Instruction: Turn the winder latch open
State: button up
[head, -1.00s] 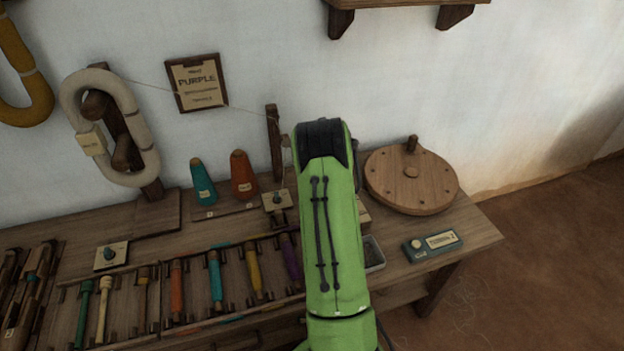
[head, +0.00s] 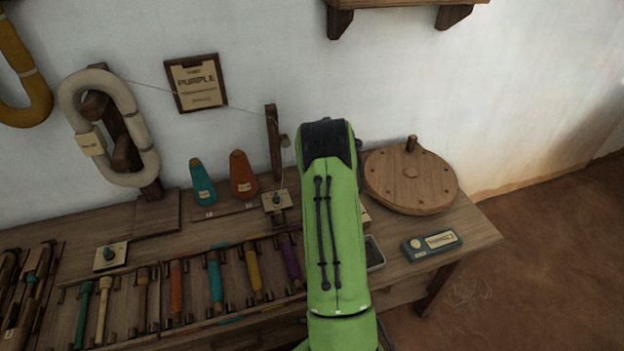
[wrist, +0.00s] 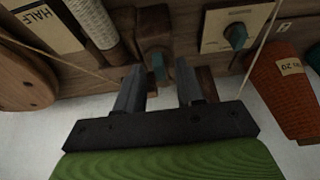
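In the wrist view a dark wooden block with a small teal knob (wrist: 158,66), which looks like the winder latch, lies ahead of my gripper (wrist: 160,73). My gripper is open, its two dark fingers apart, and the knob shows in the gap between the fingertips. I cannot tell whether a finger touches it. A second teal knob (wrist: 237,36) sits on a pale plate to the right in the wrist view; it also shows in the head view (head: 277,197). In the head view my green arm hides my gripper and the block.
An orange cone (wrist: 284,92) stands right of my gripper in the wrist view. A round wooden wheel (head: 411,181) stands right of my arm in the head view. A teal box (head: 432,244) and small tray (head: 374,252) lie nearby. Coloured bobbins fill the bench front.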

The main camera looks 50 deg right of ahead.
jog(key=shift+r, duration=0.1)
jog(key=p+v, duration=0.4)
jog(key=v, duration=1.1)
jog(key=shift+s+r, duration=0.15)
jog(key=shift+r, duration=0.1)
jog(key=shift+r, duration=0.1)
jog(key=s+a+r+n+t+y+p, duration=0.15)
jog(key=a+r+p, duration=0.35)
jog(key=a+r, duration=1.3)
jog(key=s+a+r+n+p, duration=0.2)
jog(key=s+a, duration=0.6)
jog(key=s, duration=0.1)
jog(key=s+a+r+n+p, duration=0.2)
jog(key=s+a+r+p, duration=0.1)
jog(key=s+a, duration=0.5)
jog(key=shift+s+a+y, duration=0.35)
jog(key=shift+s, duration=0.45)
